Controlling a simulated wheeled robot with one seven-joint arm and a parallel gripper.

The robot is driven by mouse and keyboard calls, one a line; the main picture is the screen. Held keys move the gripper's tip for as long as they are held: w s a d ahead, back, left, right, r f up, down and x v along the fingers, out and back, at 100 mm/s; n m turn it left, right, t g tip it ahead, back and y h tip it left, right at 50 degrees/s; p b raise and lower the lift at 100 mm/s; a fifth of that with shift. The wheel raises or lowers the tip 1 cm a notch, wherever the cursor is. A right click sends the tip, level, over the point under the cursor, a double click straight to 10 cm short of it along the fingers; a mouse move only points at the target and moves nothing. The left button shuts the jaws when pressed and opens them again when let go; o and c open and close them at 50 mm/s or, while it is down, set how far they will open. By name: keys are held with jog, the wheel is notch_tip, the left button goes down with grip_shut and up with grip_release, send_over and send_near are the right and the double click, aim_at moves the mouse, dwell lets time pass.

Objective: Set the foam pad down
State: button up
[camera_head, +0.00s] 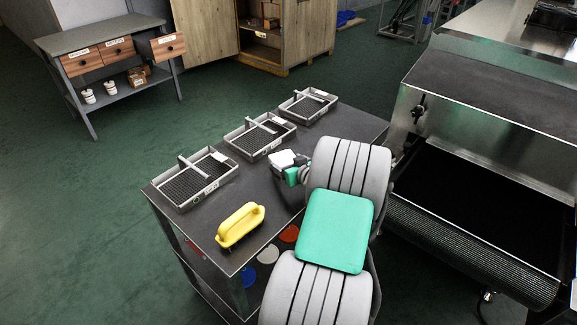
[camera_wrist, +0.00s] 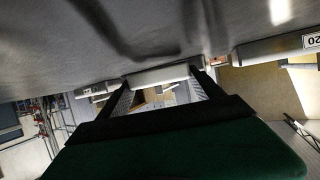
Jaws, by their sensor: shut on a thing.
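My gripper (camera_wrist: 160,82) is in the wrist view, with two black fingers reaching up from a dark crossbar. A pale bar spans the gap between the fingertips; I cannot tell for sure whether it is the foam pad's edge or a tray wall behind. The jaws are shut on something. I cannot tell whether the pad touches the worktop.
Three metal trays, left (camera_head: 181,203), middle (camera_head: 243,153) and right (camera_head: 292,115), line the worktop's far edge. A yellow handled tool (camera_head: 240,224) stands near its front left. The dryer (camera_head: 470,215) is at right. The worktop between the yellow tool and my gripper is clear.

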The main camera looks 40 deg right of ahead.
jog(key=shift+f, duration=0.6)
jog(key=shift+f, duration=0.1)
jog(key=shift+f+b, duration=0.15)
jog(key=shift+b, duration=0.15)
jog(key=o, duration=1.3)
